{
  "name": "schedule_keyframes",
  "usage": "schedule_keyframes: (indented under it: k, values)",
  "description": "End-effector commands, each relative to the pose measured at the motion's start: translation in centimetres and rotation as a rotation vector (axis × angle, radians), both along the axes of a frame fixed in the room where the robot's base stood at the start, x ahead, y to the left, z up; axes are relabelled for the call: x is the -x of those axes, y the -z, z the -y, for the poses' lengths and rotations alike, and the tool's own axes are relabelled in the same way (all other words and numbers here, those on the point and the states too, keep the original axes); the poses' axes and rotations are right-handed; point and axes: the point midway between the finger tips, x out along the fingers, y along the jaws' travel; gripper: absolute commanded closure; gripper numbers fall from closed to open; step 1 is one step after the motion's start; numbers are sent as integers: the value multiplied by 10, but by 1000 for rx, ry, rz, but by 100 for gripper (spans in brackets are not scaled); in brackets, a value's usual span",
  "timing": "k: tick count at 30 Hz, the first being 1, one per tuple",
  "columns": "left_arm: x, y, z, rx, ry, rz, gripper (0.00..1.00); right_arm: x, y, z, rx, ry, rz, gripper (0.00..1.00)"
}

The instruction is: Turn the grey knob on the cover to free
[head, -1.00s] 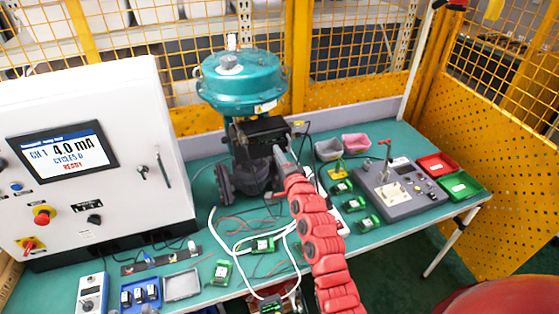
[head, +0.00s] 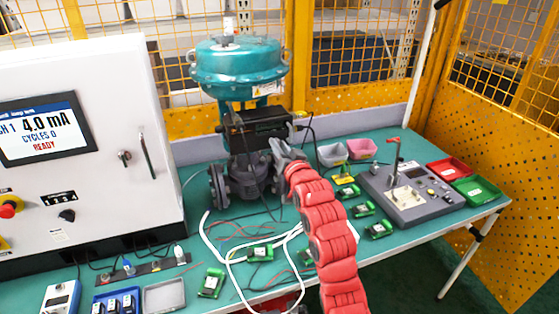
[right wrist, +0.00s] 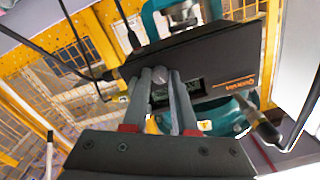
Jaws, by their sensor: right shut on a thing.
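The black cover of the positioner (head: 250,122) sits on the valve below the teal actuator (head: 238,68). In the right wrist view the cover (right wrist: 220,62) shows tilted, with a small dark display (right wrist: 188,88) and orange lettering. The grey knob (right wrist: 160,75) is a small round piece on the cover beside the display. My right gripper (head: 275,143) is at the cover's front. In the right wrist view its two grey fingers (right wrist: 161,78) are shut on the knob, one on each side. The knob's markings cannot be read. My left gripper is out of view.
A white control cabinet (head: 105,190) stands to the left, its screen reading 4.0 mA and READY. Loose white cables (head: 225,258) and green modules (head: 260,252) lie on the bench below my arm. A grey test unit (head: 408,195) and bins stand to the right.

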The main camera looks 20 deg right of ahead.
Motion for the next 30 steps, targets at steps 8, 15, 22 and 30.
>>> schedule_keyframes:
  k: [8,15,22,30]
  values:
    - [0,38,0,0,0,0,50,-1,7,0,228,0,4,100]
    - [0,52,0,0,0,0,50,-1,5,0,364,0,8,100]
    - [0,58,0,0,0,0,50,0,4,-1,428,-2,9,100]
    - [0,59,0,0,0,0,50,0,3,-1,447,-2,9,100]
